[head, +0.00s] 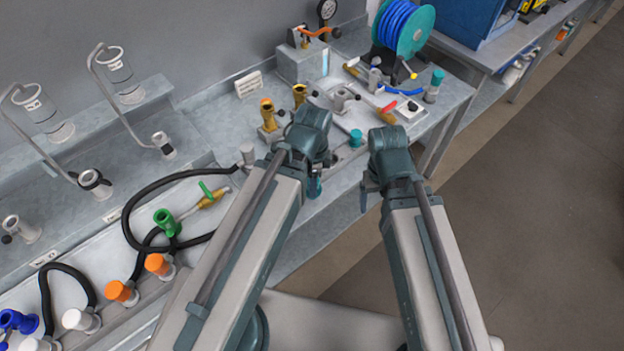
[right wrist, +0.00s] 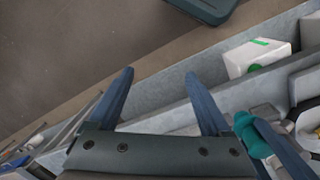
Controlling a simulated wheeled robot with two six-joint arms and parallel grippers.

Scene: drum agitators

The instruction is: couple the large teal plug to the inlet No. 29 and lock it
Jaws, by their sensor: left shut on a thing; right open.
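My left gripper (head: 314,180) is at the front edge of the bench, mostly hidden by its own wrist. It is shut on a teal piece, which appears to be the large teal plug (right wrist: 255,135) beside a blue finger in the right wrist view. My right gripper (head: 370,195) is open and empty, to the right of the left one and off the bench edge; its two blue fingers (right wrist: 165,100) are spread in the right wrist view. Other teal pieces are a small cap (head: 356,138) and a teal-topped grey fitting (head: 437,78). I cannot read which inlet is No. 29.
The bench holds brass fittings (head: 268,115), a blue hose reel (head: 403,25) and a red-yellow tool (head: 386,112). Black hoses (head: 130,210) and orange-capped ports (head: 121,292) lie to the left. Open floor (head: 540,190) is on the right. A white box (right wrist: 258,55) shows in the right wrist view.

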